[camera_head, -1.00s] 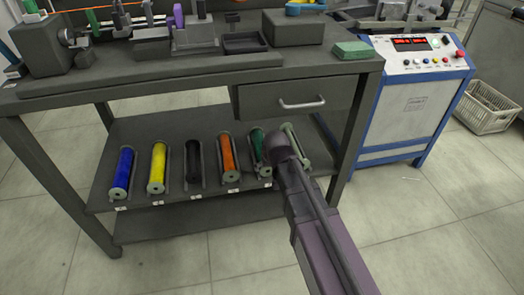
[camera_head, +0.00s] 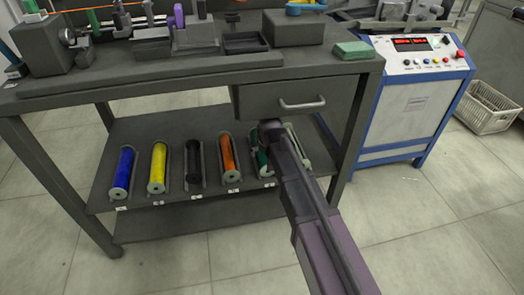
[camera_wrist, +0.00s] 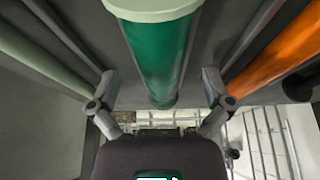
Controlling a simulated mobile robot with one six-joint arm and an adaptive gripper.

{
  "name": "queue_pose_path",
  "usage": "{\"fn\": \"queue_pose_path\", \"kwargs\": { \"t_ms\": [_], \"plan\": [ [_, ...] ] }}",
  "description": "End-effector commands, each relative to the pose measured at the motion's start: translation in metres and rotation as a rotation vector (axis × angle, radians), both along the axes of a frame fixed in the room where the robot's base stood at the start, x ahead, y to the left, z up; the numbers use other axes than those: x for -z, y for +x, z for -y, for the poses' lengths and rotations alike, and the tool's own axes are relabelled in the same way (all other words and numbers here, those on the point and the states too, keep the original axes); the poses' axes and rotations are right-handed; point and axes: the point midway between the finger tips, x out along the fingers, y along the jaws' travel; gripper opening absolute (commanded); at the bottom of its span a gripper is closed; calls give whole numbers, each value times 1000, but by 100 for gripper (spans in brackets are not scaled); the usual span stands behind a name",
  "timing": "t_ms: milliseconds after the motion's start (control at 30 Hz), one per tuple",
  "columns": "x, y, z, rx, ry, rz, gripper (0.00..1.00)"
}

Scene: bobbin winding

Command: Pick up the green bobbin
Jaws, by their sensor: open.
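The green bobbin (camera_wrist: 160,55) lies in its holder on the lower shelf, with a pale end cap towards the top of the wrist view. In the head view the green bobbin (camera_head: 261,158) is mostly hidden behind my arm. My gripper (camera_wrist: 160,85) is open, with one finger on each side of the green bobbin in the wrist view. I cannot tell whether the fingers touch it. In the head view the fingers are hidden by my arm.
Orange (camera_head: 228,158), black (camera_head: 194,162), yellow (camera_head: 157,168) and blue (camera_head: 123,173) bobbins lie left of the green one. A pale bobbin (camera_head: 298,150) lies right of it. The drawer (camera_head: 290,103) and workbench top (camera_head: 190,78) are above the shelf.

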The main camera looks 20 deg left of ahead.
Motion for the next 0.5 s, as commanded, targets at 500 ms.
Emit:
{"fn": "queue_pose_path", "kwargs": {
  "t_ms": [500],
  "plan": [
    [12,35,-21,1,0,0,100]
  ]
}}
